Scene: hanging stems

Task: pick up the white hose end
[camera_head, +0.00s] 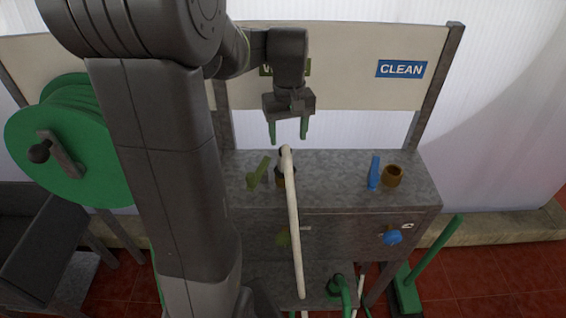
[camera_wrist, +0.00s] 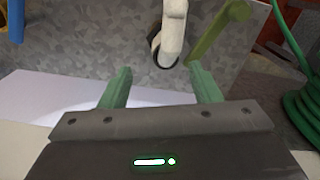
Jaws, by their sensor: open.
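The white hose (camera_head: 294,235) rises from below the front of the grey metal bench and bends over its top. Its white end (camera_head: 287,158) sits at a dark and brown round fitting on the bench, below my gripper. In the wrist view the white hose end (camera_wrist: 171,40) is at the top centre, beyond the fingertips. My gripper (camera_head: 288,138) is open, with two green fingers pointing down. The fingers also show in the wrist view (camera_wrist: 163,72), apart and with nothing between them.
An olive lever (camera_head: 259,173) stands just left of the hose end. A blue lever (camera_head: 374,172) and a brown ring (camera_head: 393,176) are on the bench's right. A backboard carries a blue CLEAN sign (camera_head: 401,69). A green reel (camera_head: 75,140) stands at left.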

